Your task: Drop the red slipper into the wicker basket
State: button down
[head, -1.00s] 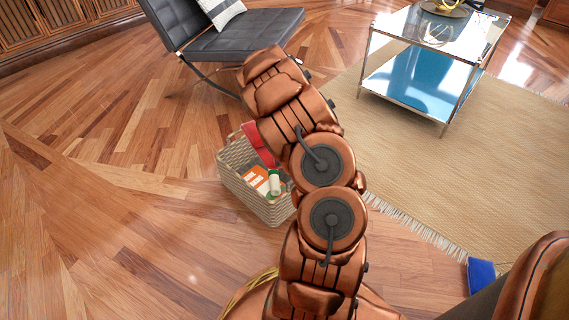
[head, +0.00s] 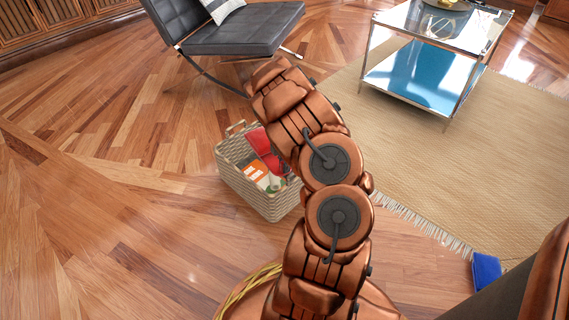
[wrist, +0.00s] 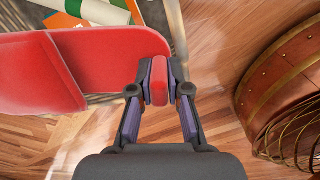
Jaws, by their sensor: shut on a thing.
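The wicker basket (head: 243,186) stands on the wood floor, left of my arm in the head view. The red slipper (head: 262,143) shows over the basket's opening, partly hidden by my arm. In the wrist view my gripper (wrist: 158,88) is shut on one edge of the red slipper (wrist: 110,58), which extends to the left from the fingers. The basket's rim and contents show beyond it at the top. The head view hides my fingers behind the arm. I cannot tell how high the slipper is above the basket's contents.
The basket holds an orange and white item (head: 255,172) and a white-and-green item (head: 274,184). A black chair (head: 235,32) stands behind it. A glass table (head: 425,75) stands on the beige rug (head: 420,165). A blue object (head: 486,268) lies at lower right. Floor left of the basket is clear.

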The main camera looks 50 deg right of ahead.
jog(key=c, duration=1.1)
grip_release()
jog(key=shift+o, duration=0.2)
notch_tip(320, 180, up, 12)
jog(key=shift+f, duration=0.1)
jog(key=s+a+r+m+p, duration=0.25)
jog(key=a+r+p, duration=0.45)
jog(key=r, duration=0.5)
jog(key=s+a+r+m+p, duration=0.1)
jog(key=a+r+m+p, duration=0.2)
jog(key=a+r+p, duration=0.75)
jog(key=s+a+r+m+p, duration=0.25)
jog(key=a+r+p, duration=0.2)
jog(key=r, duration=1.05)
jog(key=s+a+r+m+g+p, duration=0.1)
jog(key=s+a+r+m+p, duration=0.2)
jog(key=s+a+r+p, duration=0.5)
jog(key=s+a+r+m+p, duration=0.3)
jog(key=s+a+r+p, duration=0.6)
jog(key=s+r+p, duration=0.2)
notch_tip(320, 180, up, 4)
jog(key=shift+a+f+g+p, duration=0.15)
jog(key=shift+g+p, duration=0.25)
jog(key=shift+p, duration=0.85)
